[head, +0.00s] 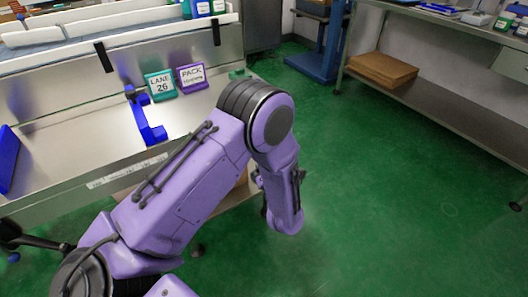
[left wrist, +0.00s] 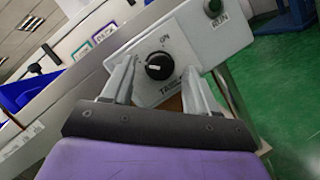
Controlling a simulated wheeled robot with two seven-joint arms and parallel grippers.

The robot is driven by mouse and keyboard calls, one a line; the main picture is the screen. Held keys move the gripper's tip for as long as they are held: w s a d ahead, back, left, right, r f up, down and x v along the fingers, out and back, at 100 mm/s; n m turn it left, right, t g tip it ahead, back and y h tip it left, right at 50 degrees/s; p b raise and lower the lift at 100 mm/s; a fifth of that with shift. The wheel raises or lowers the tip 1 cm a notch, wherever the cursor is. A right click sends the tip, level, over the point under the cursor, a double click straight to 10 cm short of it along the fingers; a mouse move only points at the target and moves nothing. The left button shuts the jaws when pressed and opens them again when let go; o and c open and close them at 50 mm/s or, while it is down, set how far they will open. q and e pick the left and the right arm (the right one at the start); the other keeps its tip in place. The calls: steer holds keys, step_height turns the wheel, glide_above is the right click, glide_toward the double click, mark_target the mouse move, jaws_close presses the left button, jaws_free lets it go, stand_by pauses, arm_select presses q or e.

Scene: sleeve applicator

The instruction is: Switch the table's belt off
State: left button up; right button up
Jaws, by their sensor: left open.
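In the left wrist view, a light grey control box (left wrist: 202,38) carries a round black knob (left wrist: 159,66) with a short white mark on its left half. The word ON stands above the knob, and a partly readable label is below it. In the head view, my purple left arm reaches over the metal table (head: 95,115) and hides the box. My right gripper is not in view.
On the table stand a green LANE 26 sign (head: 160,86), a purple PACK sign (head: 192,77) and a blue bracket (head: 146,125). A raised conveyor (head: 120,55) runs behind. A shelf with cardboard (head: 382,70) stands at the upper right. Green floor is clear at right.

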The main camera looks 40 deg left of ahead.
arm_select(q)
steer(key=v, duration=1)
steer(key=shift+d, duration=0.1)
step_height(320, 180, down, 14)
steer(key=s+m+g+h, duration=0.15)
steer(key=m+h, duration=1.05)
steer(key=m, duration=1.2)
steer(key=s+a+f+m+g, duration=0.2)
steer(key=s+f+g, duration=0.1)
steer(key=s, duration=0.4)
steer(key=s+a+f+m+g+h, duration=0.1)
steer(key=s+a+f+m+g, duration=0.15)
steer(key=s, duration=0.45)
steer(key=s+a+f+m+g, duration=0.2)
steer(key=s+f+g, duration=0.1)
steer(key=s, duration=0.5)
step_height(320, 180, up, 21)
steer(key=p, duration=2.2)
steer(key=shift+w+d, duration=0.2)
steer(key=shift+d, duration=0.1)
